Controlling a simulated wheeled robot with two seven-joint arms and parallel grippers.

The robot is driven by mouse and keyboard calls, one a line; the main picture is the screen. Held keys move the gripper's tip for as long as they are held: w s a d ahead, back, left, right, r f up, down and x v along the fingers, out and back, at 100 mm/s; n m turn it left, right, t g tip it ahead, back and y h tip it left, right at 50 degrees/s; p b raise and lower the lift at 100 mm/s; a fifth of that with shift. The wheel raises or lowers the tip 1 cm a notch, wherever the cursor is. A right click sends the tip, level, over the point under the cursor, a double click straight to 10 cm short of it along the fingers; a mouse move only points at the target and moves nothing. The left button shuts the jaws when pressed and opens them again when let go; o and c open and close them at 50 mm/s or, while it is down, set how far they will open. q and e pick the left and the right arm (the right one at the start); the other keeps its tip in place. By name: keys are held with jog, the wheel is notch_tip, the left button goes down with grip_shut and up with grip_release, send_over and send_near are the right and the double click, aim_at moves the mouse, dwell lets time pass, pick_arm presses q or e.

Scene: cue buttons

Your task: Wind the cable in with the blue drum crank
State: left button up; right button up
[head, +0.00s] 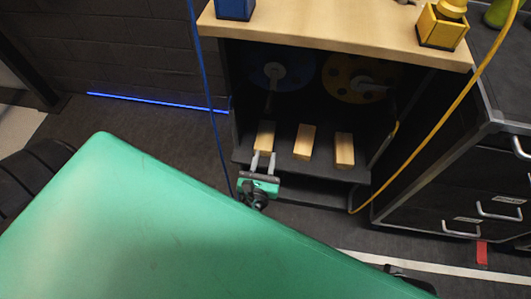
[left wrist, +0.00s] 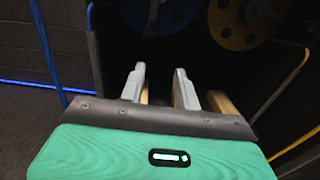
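The blue drum (head: 283,72) sits in the dark upper part of the cabinet, at left, with its crank arm hanging in front; it also shows at the top of the left wrist view (left wrist: 172,14). The blue cable (head: 207,90) runs down outside the cabinet's left side. My left gripper (head: 263,156) is open, its two fingers apart (left wrist: 159,84). It is below the blue drum, at the front edge of the shelf, close to the left wooden block (head: 266,134). Nothing is clearly held. My right gripper is not in view.
The yellow drum (head: 352,78) is right of the blue one, with a yellow cable (head: 440,118) looping outside. Two more wooden blocks (head: 304,141) (head: 344,149) lie on the shelf (head: 243,148). A wooden top (head: 330,25) overhangs the drums. A drawer unit (head: 470,180) stands at right.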

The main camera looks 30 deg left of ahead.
pick_arm(q)
jog(key=shift+v, duration=1)
